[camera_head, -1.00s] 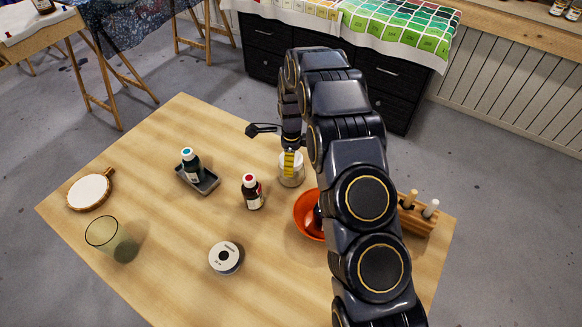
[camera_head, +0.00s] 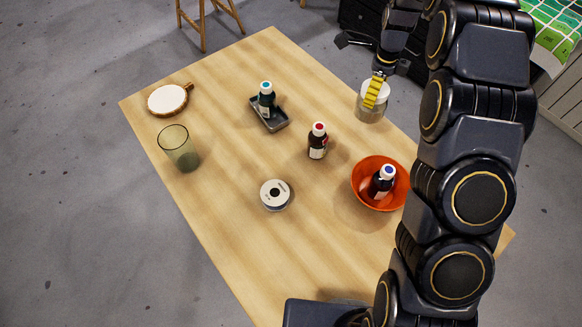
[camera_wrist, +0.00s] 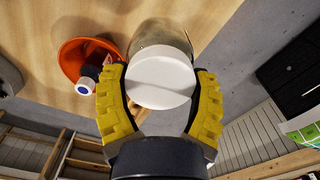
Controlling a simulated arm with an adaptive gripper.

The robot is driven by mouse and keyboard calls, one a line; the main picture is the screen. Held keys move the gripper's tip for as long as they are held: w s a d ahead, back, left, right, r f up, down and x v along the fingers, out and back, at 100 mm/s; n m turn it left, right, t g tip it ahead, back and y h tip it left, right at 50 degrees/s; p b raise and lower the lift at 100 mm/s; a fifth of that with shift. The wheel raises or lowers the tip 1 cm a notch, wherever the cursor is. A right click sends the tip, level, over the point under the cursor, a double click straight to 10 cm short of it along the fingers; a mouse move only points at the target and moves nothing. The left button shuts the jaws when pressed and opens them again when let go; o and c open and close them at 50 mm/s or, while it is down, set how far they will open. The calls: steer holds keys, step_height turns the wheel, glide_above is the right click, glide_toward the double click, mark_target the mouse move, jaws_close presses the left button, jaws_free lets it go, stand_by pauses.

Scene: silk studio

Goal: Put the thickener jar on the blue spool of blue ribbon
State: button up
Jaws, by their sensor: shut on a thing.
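The thickener jar (camera_head: 371,107) is a clear jar with a white lid, near the table's right edge in the head view. My gripper (camera_head: 376,92) has yellow fingers and is shut on it. In the wrist view the white lid (camera_wrist: 161,82) sits between the two yellow fingers, with the glass body beyond. The jar looks raised off the table, but its base is hard to judge. The spool (camera_head: 275,195) lies flat on the table with a pale top and a dark centre hole. Its ribbon colour cannot be made out. Its top is bare.
A red-capped bottle (camera_head: 317,142) stands between jar and spool. An orange bowl (camera_head: 362,194) holds a blue-capped bottle (camera_head: 381,182). A teal-capped bottle (camera_head: 266,99) stands in a grey tray (camera_head: 278,122). A green glass (camera_head: 177,146) and a round hoop (camera_head: 168,99) are at left.

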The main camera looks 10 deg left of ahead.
steer(key=r, duration=0.6)
steer(key=shift+a+r, duration=0.15)
steer(key=shift+a, duration=0.1)
steer(key=s+a, duration=0.5)
steer(key=a, duration=0.5)
glide_above(275, 193)
step_height(275, 193, down, 10)
steer(key=r, duration=0.1)
steer(key=shift+n, duration=0.4)
steer(key=shift+f, duration=2.15)
steer(key=shift+f, duration=0.1)
steer(key=o, duration=1.1)
steer(key=shift+o, duration=0.2)
